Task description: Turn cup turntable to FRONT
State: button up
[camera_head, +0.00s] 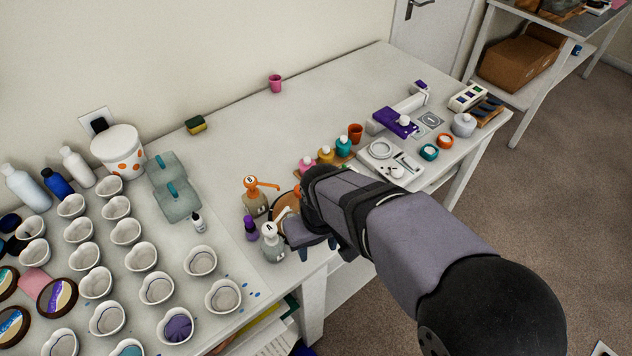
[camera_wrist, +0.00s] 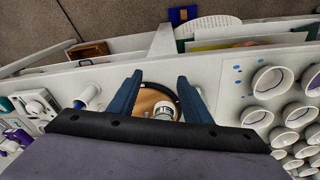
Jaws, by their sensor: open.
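The cup turntable, a round tan disc with a dark rim (camera_head: 284,206), is near the front edge of the table, partly hidden behind my arm. It also shows in the wrist view (camera_wrist: 146,101), between and below my fingers. A small white and grey item (camera_wrist: 163,111) stands at the disc, partly cut off by my gripper body; I cannot tell what it is. My gripper (camera_wrist: 160,78) is open, its two dark blue fingers apart over the disc area. I cannot tell whether either finger touches the rim. In the head view my gripper (camera_head: 318,250) is low by the table edge.
Pump bottle A (camera_head: 272,244), pump bottle B (camera_head: 254,199) and a purple bottle (camera_head: 251,229) crowd the left of the turntable. Several white cups (camera_head: 157,288) fill the left table. Coloured jars (camera_head: 326,154) and a scale (camera_head: 381,149) lie beyond my arm.

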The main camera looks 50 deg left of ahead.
jog(key=w+a+r+m+t+y, duration=0.1)
jog(key=w+a+r+m+y, duration=0.2)
jog(key=a+r, duration=0.75)
jog(key=shift+n, duration=0.6)
jog(key=shift+w+d+p+x, duration=0.15)
jog(key=shift+p+x, duration=0.3)
jog(key=shift+x, duration=0.65)
jog(key=shift+w+d+p+x, duration=0.1)
jog(key=shift+w+p+x, duration=0.25)
jog(key=shift+x, duration=0.75)
jog(key=shift+w+d+p+x, duration=0.1)
jog(key=shift+p+x, duration=0.45)
jog(key=shift+x, duration=0.55)
jog(key=shift+c, duration=0.4)
grip_shut()
